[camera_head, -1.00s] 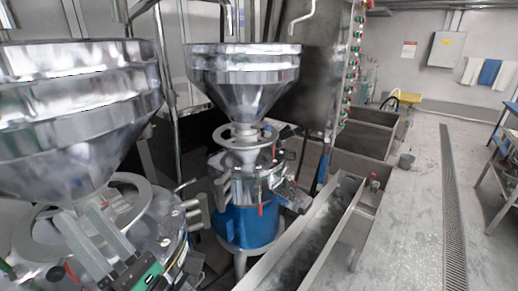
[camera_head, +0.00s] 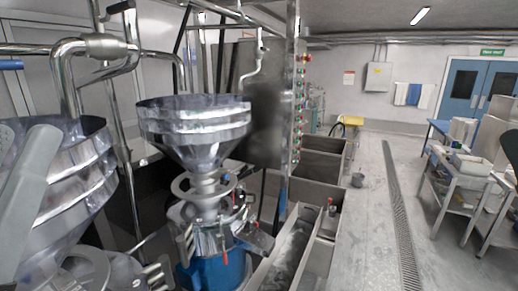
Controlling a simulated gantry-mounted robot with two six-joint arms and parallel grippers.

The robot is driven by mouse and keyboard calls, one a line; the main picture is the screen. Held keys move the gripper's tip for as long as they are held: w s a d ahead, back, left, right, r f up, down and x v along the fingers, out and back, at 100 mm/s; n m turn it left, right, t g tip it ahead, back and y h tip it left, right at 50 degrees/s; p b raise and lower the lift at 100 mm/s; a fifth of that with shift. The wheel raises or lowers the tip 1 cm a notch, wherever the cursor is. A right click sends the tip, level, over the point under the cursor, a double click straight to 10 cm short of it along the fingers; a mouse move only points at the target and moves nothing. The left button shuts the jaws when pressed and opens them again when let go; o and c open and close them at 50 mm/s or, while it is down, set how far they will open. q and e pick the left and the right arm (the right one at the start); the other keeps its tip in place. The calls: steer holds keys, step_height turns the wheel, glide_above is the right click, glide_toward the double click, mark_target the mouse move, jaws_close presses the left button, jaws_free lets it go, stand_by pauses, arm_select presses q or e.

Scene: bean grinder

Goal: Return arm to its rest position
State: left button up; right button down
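Part of my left arm, a pale grey link (camera_head: 30,180), shows at the left edge, in front of the near steel hopper. Its gripper is not in view. A dark piece at the right edge (camera_head: 510,135) may be part of my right arm; I cannot tell, and no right gripper shows. The near grinder's shiny steel hopper (camera_head: 88,185) stands at the left, its lower body cut off by the frame. A second grinder with a steel funnel hopper (camera_head: 195,125) and a blue base (camera_head: 212,272) stands at the centre left.
Steel pipes (camera_head: 95,48) rise above the near hopper. Long metal troughs (camera_head: 290,255) run beside the second grinder. A button panel (camera_head: 299,90) stands behind them. A laden steel table (camera_head: 470,180) stands at the right.

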step_height(320, 180, up, 22)
steer(key=p, duration=1.9)
steer(key=shift+r, duration=0.2)
steer(key=shift+f, duration=0.1)
